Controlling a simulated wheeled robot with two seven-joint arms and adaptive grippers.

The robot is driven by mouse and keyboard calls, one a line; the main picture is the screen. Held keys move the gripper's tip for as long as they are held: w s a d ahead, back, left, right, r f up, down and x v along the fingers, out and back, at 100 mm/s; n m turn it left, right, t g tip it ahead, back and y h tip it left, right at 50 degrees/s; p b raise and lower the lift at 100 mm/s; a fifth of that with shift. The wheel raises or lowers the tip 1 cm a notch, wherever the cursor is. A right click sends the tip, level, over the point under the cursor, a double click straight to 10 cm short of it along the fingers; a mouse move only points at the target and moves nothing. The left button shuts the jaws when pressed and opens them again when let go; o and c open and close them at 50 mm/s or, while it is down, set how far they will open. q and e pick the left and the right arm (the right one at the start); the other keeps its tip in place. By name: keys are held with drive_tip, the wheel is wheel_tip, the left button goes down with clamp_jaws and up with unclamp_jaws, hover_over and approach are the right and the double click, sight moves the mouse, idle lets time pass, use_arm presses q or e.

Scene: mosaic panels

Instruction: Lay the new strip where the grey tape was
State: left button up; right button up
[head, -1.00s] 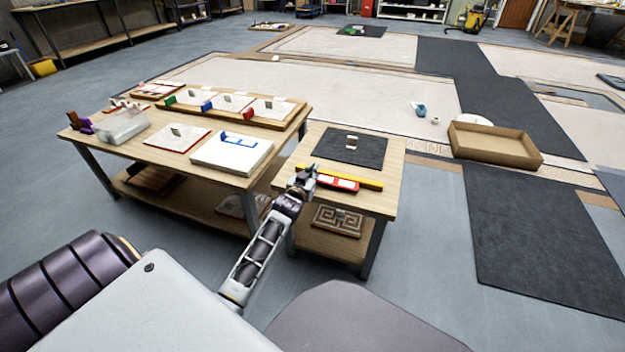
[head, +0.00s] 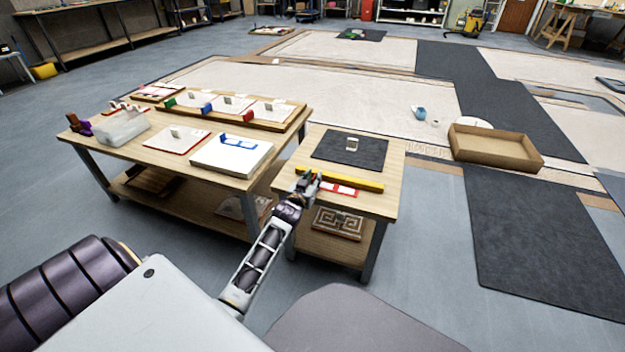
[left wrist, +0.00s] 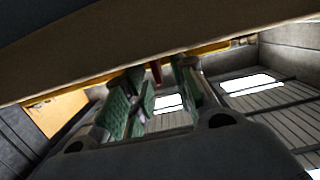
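A flat red piece with white patches (head: 340,189) lies at the front edge of the small wooden table; its left end is hidden behind my left gripper (head: 307,183). A long yellow bar (head: 350,181) lies just behind it. In the left wrist view my gripper's two green-padded fingers (left wrist: 158,95) stand apart, and a small red end (left wrist: 156,72) shows between and beyond them, with no clear contact. A small pale block-like object (head: 352,144) stands on the dark mat (head: 330,151). I cannot tell which item is the new strip, and no grey tape is identifiable. My right gripper is out of view.
The larger table (head: 160,150) at left carries panels, a white board with a blue piece (head: 238,141), and a clear box (head: 121,127). An open cardboard tray (head: 495,150) lies on the floor at right. Pale floor panels (head: 330,95) and dark mats extend behind.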

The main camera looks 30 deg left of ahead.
use_arm(q)
drive_tip(key=shift+s+r, duration=0.1)
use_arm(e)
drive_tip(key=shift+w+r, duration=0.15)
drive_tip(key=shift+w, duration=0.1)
use_arm(q)
drive_tip(key=shift+s+d+r+p, duration=0.1)
drive_tip(key=shift+s+p, duration=0.1)
drive_tip(key=shift+s, duration=0.15)
drive_tip(key=shift+s+d+r+p, duration=0.1)
drive_tip(key=shift+s+p, duration=0.05)
drive_tip(key=shift+s, duration=0.2)
drive_tip(key=p+v, duration=0.3)
drive_tip(key=v, duration=0.7)
drive_tip(key=shift+s+p, duration=0.2)
drive_tip(key=shift+p, duration=0.1)
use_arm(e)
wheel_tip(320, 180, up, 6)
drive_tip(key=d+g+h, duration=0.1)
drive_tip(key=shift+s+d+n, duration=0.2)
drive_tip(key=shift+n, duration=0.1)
use_arm(q)
drive_tip(key=shift+d+f, duration=0.1)
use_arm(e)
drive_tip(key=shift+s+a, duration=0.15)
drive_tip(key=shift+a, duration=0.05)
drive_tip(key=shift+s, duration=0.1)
